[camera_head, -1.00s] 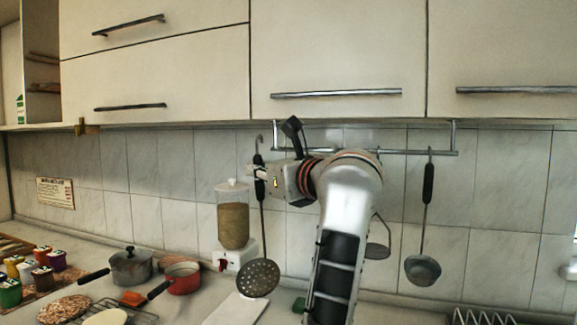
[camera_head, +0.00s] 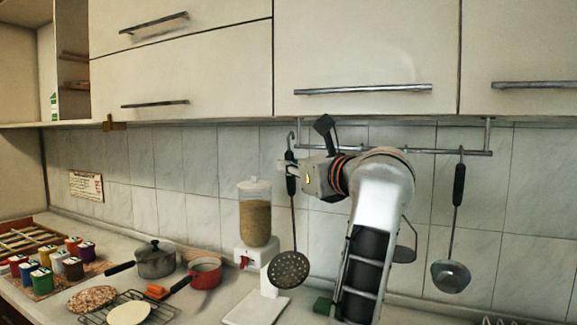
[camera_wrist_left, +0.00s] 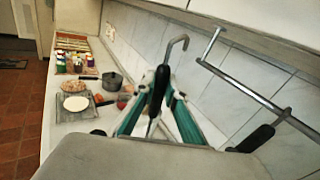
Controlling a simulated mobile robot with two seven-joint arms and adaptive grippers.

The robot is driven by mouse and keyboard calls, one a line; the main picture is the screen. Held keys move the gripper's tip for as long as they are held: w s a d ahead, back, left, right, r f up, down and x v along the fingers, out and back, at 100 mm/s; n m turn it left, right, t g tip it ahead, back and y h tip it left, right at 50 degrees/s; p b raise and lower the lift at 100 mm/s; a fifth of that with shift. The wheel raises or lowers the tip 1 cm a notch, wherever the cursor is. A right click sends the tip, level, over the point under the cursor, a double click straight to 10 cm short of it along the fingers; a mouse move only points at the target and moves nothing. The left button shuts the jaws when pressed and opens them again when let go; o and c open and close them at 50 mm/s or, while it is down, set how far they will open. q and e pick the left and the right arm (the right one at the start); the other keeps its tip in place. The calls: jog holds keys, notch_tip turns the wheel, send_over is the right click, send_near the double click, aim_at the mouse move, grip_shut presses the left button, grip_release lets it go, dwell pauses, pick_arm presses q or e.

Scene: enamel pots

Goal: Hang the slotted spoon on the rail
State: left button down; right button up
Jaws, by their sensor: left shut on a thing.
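The slotted spoon (camera_head: 289,269) hangs upright from my left gripper (camera_head: 287,170), which is shut on its black handle. Its bare metal hook rises above the fingers, near the left end of the rail (camera_head: 440,152). In the left wrist view the spoon's hook (camera_wrist_left: 178,45) shows apart from the rail (camera_wrist_left: 250,95), to its left. The left gripper (camera_wrist_left: 160,92) has its teal fingers on either side of the black handle there. My left arm covers part of the rail in the head view. My right gripper is not in view.
A ladle (camera_head: 451,276) hangs at the rail's right. Another utensil (camera_head: 405,254) shows partly behind my arm. A grain dispenser (camera_head: 255,215) stands behind and left of the spoon. A grey pot (camera_head: 156,262) and a red pan (camera_head: 205,274) stand left. Cupboards (camera_head: 365,50) overhang the rail.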

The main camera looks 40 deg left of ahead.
pick_arm(q)
jog(key=shift+w+a, duration=0.15)
jog(key=shift+w, duration=0.55)
jog(key=w+a+f+p, duration=0.1)
jog(key=w+a+f, duration=0.1)
jog(key=w, duration=0.8)
jog(key=shift+w+a+f, duration=0.15)
jog(key=shift+w+a, duration=0.15)
jog(key=shift+w, duration=0.1)
dwell(0.8)
